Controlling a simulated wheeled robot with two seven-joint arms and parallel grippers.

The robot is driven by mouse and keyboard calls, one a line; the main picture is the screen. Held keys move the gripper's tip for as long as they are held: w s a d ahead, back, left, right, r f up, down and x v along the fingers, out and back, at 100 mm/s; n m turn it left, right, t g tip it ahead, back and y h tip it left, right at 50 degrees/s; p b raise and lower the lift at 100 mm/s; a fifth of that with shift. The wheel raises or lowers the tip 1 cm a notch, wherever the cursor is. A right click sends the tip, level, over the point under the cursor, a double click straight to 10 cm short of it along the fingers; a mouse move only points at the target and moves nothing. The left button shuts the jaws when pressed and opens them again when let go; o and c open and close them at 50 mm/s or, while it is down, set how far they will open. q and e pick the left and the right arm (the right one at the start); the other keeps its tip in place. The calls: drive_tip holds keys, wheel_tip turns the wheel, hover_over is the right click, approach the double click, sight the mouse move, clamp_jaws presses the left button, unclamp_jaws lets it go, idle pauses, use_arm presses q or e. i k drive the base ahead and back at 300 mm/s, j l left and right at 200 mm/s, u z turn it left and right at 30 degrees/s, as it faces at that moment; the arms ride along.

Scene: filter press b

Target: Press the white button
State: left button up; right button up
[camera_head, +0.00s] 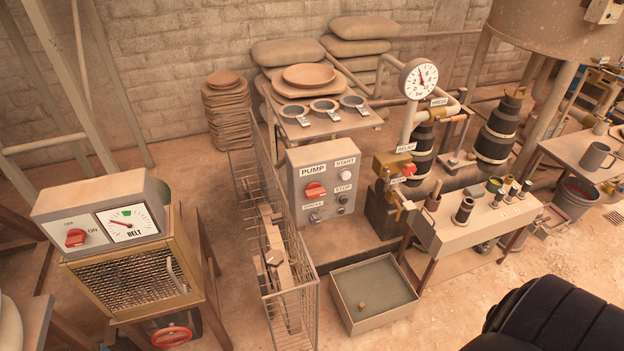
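A white round button (346,175) sits under the START label on the upper right of a grey pump control box (321,210). The button faces forward and nothing covers it. Below it, under the STOP label, is a smaller dark button (342,199). A red rotary knob (315,191) sits to its left under the PUMP label. Neither of my grippers shows in the head view.
A wire mesh guard (272,260) stands left of the box. A square tray (372,290) lies on the floor in front. A BELT box (103,215) with dial is at left.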

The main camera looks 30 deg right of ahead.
sight(346, 174)
drive_tip(key=z, duration=1.25)
